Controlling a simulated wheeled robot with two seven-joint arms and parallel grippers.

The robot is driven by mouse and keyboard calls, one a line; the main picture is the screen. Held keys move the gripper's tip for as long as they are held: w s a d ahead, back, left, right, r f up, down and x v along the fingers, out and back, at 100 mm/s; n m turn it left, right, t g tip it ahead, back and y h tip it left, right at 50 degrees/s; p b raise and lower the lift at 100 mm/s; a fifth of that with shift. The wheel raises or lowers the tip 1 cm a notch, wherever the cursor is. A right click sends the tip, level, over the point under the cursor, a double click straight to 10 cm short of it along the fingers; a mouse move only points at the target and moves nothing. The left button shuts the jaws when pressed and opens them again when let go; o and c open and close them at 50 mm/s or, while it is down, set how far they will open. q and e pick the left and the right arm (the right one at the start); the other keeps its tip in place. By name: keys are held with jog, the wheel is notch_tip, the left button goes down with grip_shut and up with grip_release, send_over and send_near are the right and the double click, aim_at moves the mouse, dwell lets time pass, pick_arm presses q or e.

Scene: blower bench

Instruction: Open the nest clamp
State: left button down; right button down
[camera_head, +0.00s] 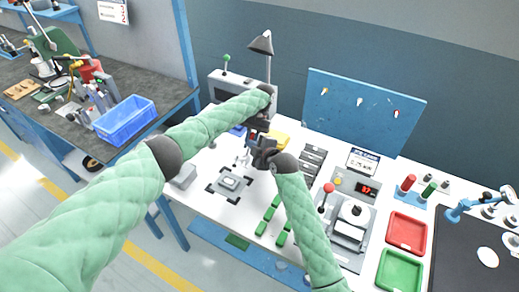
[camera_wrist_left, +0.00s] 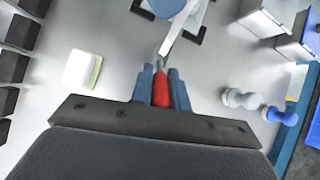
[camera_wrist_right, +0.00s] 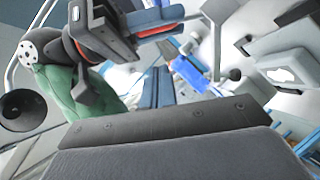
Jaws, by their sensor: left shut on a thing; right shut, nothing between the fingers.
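The nest (camera_head: 229,184) is a pale block on the white bench, inside black corner marks. Its edge and marks show at the top of the left wrist view. My left gripper (camera_wrist_left: 161,82) is shut on a red handle (camera_wrist_left: 161,92). A metal piece runs from this handle towards the nest. My right gripper (camera_head: 262,157) is shut and empty, close to the left one. In the right wrist view its fingers (camera_wrist_right: 155,88) are together, with my left gripper (camera_wrist_right: 140,32) just above.
Green bars (camera_head: 268,214) and dark bins (camera_head: 311,163) lie to the right of the nest. A press with a red knob (camera_head: 328,187), a red tray (camera_head: 406,232) and a green tray (camera_head: 400,270) stand further right. A lamp (camera_head: 262,43) rises behind. Bench left of the nest is mostly bare.

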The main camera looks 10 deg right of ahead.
aim_at(251, 138)
jog(key=shift+w+d+f, duration=0.2)
jog(key=shift+w+f, duration=0.5)
jog(key=shift+w, duration=0.35)
jog(key=shift+w+d+f, duration=0.15)
jog(key=shift+w+f, duration=0.5)
jog(key=shift+w, duration=0.35)
pick_arm(q)
jog(key=shift+r, duration=0.1)
pick_arm(e)
jog(key=shift+w+d+f, duration=0.1)
jog(key=shift+w+d, duration=0.2)
jog(key=shift+w, duration=0.05)
pick_arm(q)
jog(key=shift+d, duration=0.1)
pick_arm(e)
jog(key=shift+w+d+f+m, duration=0.15)
jog(key=shift+d+f+m, duration=0.05)
jog(key=shift+f+m, duration=0.1)
jog(key=shift+d, duration=0.1)
pick_arm(q)
jog(key=c, duration=1.5)
grip_release()
jog(key=shift+o, duration=0.8)
pick_arm(e)
jog(key=shift+w+a+f, duration=0.1)
jog(key=shift+a, duration=0.1)
